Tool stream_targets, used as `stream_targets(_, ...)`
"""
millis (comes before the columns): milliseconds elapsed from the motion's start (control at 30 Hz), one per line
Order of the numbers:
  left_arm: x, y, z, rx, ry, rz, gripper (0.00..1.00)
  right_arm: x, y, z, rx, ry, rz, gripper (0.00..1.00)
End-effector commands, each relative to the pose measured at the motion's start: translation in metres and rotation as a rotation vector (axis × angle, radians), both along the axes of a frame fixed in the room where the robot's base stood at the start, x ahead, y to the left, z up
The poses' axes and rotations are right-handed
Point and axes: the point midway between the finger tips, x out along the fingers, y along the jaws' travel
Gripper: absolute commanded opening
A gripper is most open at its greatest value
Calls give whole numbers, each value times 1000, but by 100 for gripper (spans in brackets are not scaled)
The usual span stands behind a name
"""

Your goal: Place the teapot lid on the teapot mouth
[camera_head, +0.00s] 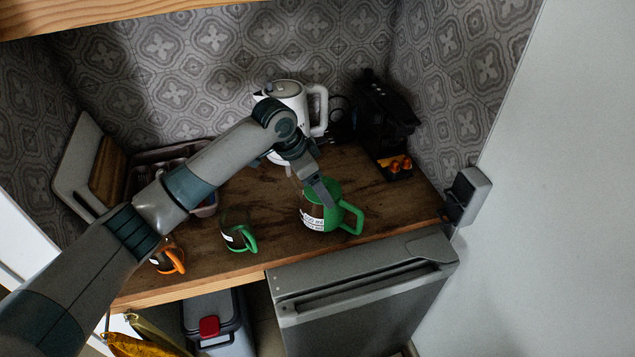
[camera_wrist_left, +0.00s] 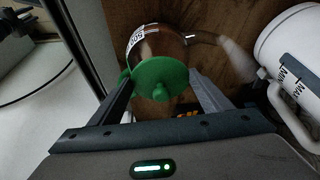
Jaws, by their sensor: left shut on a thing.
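The teapot is clear glass with a white label and a green handle (camera_head: 354,218). It stands near the front of the wooden counter, and its glass body (camera_wrist_left: 165,42) shows in the left wrist view. My left gripper (camera_head: 322,193) is over the teapot, pointing down. In the left wrist view the gripper (camera_wrist_left: 162,88) is shut on the round green lid (camera_wrist_left: 158,72), its fingers at either side and the knob facing the camera. The lid overlaps the teapot mouth and hides it. I cannot tell whether lid and teapot touch. My right gripper is not in view.
A white kettle (camera_head: 286,92) and a black coffee machine (camera_head: 384,112) stand behind the teapot. A green-handled cup (camera_head: 246,241) and an orange-handled cup (camera_head: 176,262) stand to the left. A cutting board (camera_head: 78,165) leans far left. The counter right of the teapot is clear.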

Motion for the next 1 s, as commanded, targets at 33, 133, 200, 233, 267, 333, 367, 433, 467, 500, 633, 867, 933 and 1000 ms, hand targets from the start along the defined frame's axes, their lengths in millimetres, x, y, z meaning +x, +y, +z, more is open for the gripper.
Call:
stream_targets(33,0,0,-1,0,0,0,50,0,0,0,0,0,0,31)
stream_targets(133,0,0,-1,0,0,0,50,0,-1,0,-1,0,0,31)
stream_targets(200,0,0,-1,0,0,0,84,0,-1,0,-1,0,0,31)
stream_targets(233,0,0,-1,0,0,0,90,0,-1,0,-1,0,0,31)
stream_targets(267,0,0,-1,0,0,0,90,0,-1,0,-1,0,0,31)
stream_targets(333,0,0,-1,0,0,0,90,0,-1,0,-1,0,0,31)
stream_targets(367,0,0,-1,0,0,0,90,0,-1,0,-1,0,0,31)
stream_targets(433,0,0,-1,0,0,0,90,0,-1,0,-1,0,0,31)
stream_targets(467,0,0,-1,0,0,0,90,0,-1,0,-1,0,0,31)
stream_targets(500,0,0,-1,0,0,0,90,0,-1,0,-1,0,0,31)
stream_targets(633,0,0,1,1,-1,-1,90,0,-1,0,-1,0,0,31)
stream_targets(867,-1,3,18,-1,-3,0,90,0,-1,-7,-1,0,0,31)
stream_targets(933,-3,6,27,-1,-3,-1,90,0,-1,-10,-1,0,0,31)
stream_targets(1000,-4,11,38,0,-4,-1,90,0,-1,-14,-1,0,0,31)
